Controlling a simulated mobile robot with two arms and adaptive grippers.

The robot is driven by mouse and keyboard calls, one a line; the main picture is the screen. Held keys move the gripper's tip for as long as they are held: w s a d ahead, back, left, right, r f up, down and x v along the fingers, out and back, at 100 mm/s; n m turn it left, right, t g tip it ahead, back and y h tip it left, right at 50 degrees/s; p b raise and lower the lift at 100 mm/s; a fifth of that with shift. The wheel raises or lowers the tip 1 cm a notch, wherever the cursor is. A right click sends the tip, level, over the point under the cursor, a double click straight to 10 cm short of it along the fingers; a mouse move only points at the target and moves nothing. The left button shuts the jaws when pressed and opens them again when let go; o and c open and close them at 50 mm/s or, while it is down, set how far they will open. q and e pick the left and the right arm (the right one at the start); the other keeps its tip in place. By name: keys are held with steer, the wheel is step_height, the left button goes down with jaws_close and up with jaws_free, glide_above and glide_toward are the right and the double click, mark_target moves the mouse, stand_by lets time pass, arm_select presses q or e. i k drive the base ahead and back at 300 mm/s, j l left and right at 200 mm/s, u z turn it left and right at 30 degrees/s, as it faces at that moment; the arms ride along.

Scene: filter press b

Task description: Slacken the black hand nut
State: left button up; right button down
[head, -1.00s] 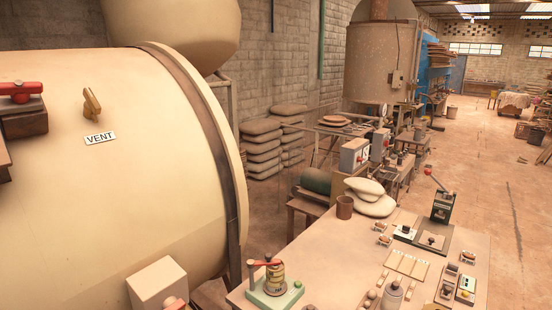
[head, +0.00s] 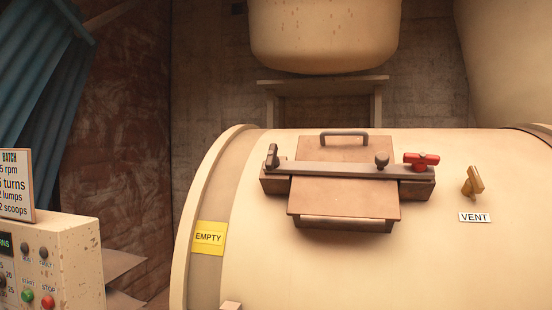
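A cream drum (head: 330,265) fills the lower middle and right of the head view. A brown hatch lid (head: 345,205) sits on it under a flat clamp bar (head: 335,169). At the bar's left end stands a dark upright handle-like piece (head: 272,156). A dark round knob (head: 381,160) stands on the bar right of the middle. I cannot tell for certain which of these two dark pieces is the black hand nut. A red hand nut (head: 421,160) sits at the bar's right end. Neither gripper is in view.
A yellow vent handle (head: 471,182) stands above the VENT label (head: 474,217). A yellow EMPTY tag (head: 208,238) is on the drum's left side. A control box (head: 75,262) with buttons and a batch sign (head: 16,186) stand at far left. A cream vessel (head: 325,35) hangs above.

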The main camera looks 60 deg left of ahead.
mark_target(273, 162)
steer(key=u, duration=2)
